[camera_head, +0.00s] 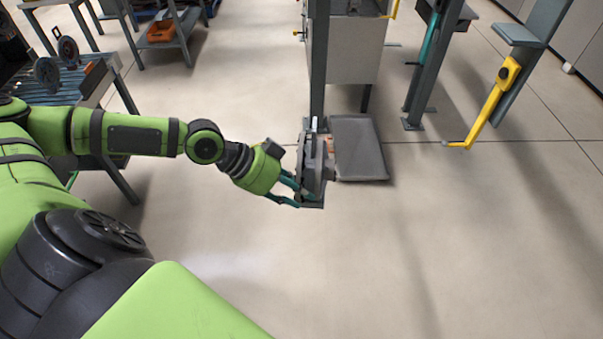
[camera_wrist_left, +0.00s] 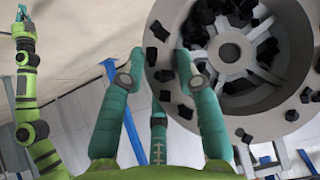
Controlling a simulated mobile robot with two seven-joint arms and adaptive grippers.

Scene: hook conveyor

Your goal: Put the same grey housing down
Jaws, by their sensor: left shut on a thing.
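The grey housing (camera_head: 312,168) is at the tips of my left gripper (camera_head: 297,190), in the middle of the head view. My left gripper is shut on it and holds it from the left. In the left wrist view, the housing (camera_wrist_left: 290,75) is a large grey ring with spokes and a hub, with black lumps in and around it. The left fingers (camera_wrist_left: 162,65) are beside its left rim; the exact contact is hard to see. In the left wrist view, a green arm that appears to be my right has its gripper (camera_wrist_left: 22,14) raised at the upper left, small and unclear.
A grey tray (camera_head: 358,150) lies just right of the housing, beside a grey post (camera_head: 318,70). A yellow crank-like arm (camera_head: 490,105) hangs at right. A roller table (camera_head: 70,85) with round parts stands at left. The front floor is open.

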